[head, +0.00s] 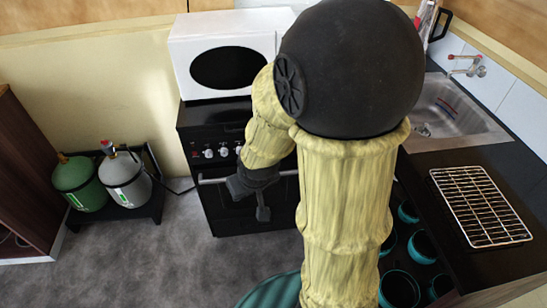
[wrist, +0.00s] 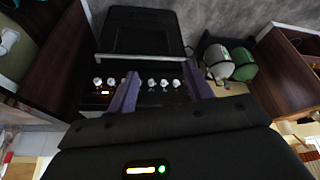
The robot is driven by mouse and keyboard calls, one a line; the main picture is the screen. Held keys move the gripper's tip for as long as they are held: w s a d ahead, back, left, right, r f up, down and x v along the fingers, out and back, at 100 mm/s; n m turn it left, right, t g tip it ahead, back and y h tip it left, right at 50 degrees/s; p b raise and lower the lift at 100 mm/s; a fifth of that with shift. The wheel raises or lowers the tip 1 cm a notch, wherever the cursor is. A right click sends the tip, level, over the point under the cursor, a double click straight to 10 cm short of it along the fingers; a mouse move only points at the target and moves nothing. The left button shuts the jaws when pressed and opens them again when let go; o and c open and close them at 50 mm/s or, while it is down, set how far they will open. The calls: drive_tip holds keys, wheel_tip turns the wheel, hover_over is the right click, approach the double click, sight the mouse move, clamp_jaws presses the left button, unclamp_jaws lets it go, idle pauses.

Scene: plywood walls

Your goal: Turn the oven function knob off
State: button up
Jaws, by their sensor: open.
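The black oven (head: 225,210) stands against the back wall in the head view, with a row of white knobs (head: 223,152) on its front panel and a handle bar (head: 212,181) below them. My gripper (head: 252,202) is open and empty in front of the oven, around handle height, and my arm hides the right part of the panel. In the wrist view the oven (wrist: 143,33) shows upside down. Its several knobs (wrist: 151,83) run in a row around and between the open fingers (wrist: 161,71), apart from them. I cannot tell which knob is the function knob.
A white microwave (head: 190,60) sits on the oven. Green (head: 80,180) and grey (head: 125,180) gas cylinders stand to its left. On the right are a sink (head: 450,115) and a wire rack (head: 480,205) on the counter.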

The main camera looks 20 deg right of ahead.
drive_tip(key=w+d+f+n+t+h+b, duration=0.1)
drive_tip(key=w+d+f+t+b, duration=0.2)
drive_tip(key=w+f+b, duration=0.35)
drive_tip(key=w+d+f+n+t+h+b, duration=0.1)
drive_tip(key=w+d+f+t+b, duration=0.25)
drive_tip(key=w+f, duration=0.45)
drive_tip(key=d+f+n+t+h+b, duration=0.1)
drive_tip(key=d+f+t+h+b, duration=0.3)
drive_tip(key=d+f+t+b, duration=0.2)
wheel_tip(320, 180, down, 5)
drive_tip(key=d+b, duration=0.2)
drive_tip(key=shift+w+r+n+b, duration=0.2)
drive_tip(key=shift+w+n+b, duration=0.1)
drive_tip(key=shift+b, duration=0.1)
drive_tip(key=x, duration=1.7)
drive_tip(key=shift+w, duration=0.2)
drive_tip(key=shift+f, duration=0.15)
